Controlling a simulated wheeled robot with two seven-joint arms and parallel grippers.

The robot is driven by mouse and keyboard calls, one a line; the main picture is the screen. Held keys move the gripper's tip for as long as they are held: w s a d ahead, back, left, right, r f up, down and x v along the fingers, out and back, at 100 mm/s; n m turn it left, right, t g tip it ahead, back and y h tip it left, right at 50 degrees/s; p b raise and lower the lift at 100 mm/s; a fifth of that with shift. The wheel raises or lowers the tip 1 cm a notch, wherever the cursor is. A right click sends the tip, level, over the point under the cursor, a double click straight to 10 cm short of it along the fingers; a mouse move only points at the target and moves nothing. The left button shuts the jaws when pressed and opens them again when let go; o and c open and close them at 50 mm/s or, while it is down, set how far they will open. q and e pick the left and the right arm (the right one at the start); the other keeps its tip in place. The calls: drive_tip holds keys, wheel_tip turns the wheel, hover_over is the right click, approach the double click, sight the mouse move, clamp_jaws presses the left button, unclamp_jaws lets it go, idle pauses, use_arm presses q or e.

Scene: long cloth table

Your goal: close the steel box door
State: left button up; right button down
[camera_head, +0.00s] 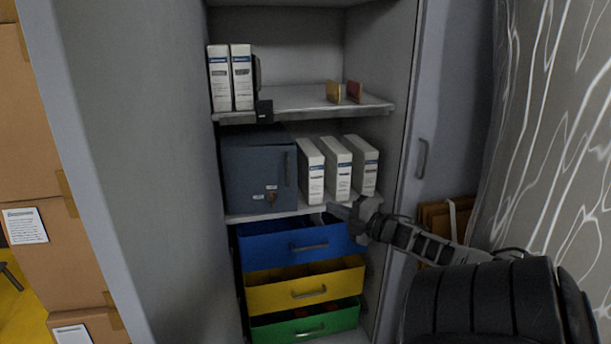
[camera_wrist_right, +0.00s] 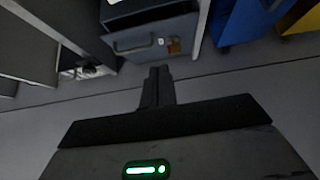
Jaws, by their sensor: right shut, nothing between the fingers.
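The steel box (camera_head: 245,142) is dark blue-grey and stands on the middle shelf, at the left. Its door (camera_head: 250,180) faces me, with a vertical handle (camera_head: 287,168) near the right edge and small labels low down. In the right wrist view the door (camera_wrist_right: 180,32) lies ahead of the fingertips. My right gripper (camera_head: 333,210) is shut and empty, right of the box and near the shelf's front edge. It shows also in the wrist view (camera_wrist_right: 158,72), apart from the door. My left gripper is out of view.
White binders (camera_head: 338,168) stand right of the box. Blue (camera_head: 275,247), yellow (camera_head: 280,294) and green (camera_head: 285,328) drawers stick out below. The upper shelf (camera_head: 300,101) holds more binders. An open cabinet door (camera_head: 440,130) is at the right, cardboard boxes (camera_head: 30,130) at the left.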

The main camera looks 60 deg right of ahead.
drive_tip(key=b, duration=0.4)
approach(291, 188)
drive_tip(key=w+a, duration=0.3)
drive_tip(key=w+d+b, duration=0.2)
drive_tip(key=d+b, duration=0.1)
drive_tip(key=shift+w, duration=0.1)
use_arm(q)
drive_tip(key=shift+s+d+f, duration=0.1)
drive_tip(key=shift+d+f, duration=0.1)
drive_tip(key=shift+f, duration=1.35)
use_arm(e)
drive_tip(key=shift+w+d, duration=0.2)
drive_tip(key=shift+d, duration=0.15)
